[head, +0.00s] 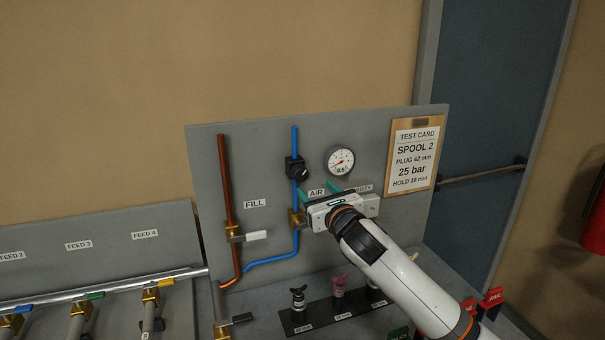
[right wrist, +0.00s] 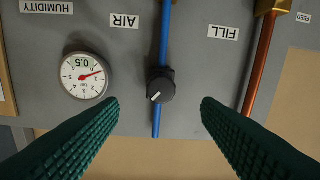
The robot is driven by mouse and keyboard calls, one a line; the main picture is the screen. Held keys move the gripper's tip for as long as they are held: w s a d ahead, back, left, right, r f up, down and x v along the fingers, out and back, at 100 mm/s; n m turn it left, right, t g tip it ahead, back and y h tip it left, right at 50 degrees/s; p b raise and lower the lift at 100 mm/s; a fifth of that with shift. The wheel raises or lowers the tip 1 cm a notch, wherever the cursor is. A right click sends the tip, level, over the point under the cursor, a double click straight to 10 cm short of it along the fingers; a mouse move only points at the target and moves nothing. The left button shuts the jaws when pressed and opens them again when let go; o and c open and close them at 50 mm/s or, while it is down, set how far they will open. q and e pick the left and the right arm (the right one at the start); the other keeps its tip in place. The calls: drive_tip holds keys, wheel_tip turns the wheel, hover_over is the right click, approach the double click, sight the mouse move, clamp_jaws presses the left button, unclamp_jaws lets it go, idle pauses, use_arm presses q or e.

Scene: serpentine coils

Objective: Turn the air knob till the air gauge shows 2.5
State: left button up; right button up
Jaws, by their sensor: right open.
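The air knob is black and round, on the blue pipe, in the head view (head: 297,169) and the right wrist view (right wrist: 160,88). Its white mark points to the lower left in the wrist view. The air gauge (head: 340,160) is a white dial beside the knob; its red needle shows in the wrist view (right wrist: 84,76), where the picture is upside down. Its small window appears to read 0.5. My right gripper (head: 318,192) is open and empty in front of the panel, its green fingers (right wrist: 160,108) apart on either side of the knob in the wrist view, not touching it. My left gripper is not in view.
A grey panel (head: 210,160) carries the copper pipe (head: 226,180), the blue pipe (head: 295,140), a FILL label (head: 255,203) and an AIR label (head: 317,193). A test card (head: 414,158) hangs at the right. Small fittings stand on a black strip (head: 320,315) below.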

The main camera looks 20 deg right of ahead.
sight(302, 177)
drive_tip(key=w, duration=0.2)
drive_tip(key=w+p, duration=0.1)
drive_tip(key=w, duration=0.2)
drive_tip(key=shift+w+a, duration=0.3)
drive_tip(key=shift+w, duration=0.05)
drive_tip(key=shift+w+p, duration=0.45)
drive_tip(key=shift+w, duration=0.95)
drive_tip(key=shift+w+f, duration=0.1)
drive_tip(key=shift+c, duration=0.4)
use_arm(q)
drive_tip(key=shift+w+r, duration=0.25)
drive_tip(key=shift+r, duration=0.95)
use_arm(e)
drive_tip(key=c, duration=0.9)
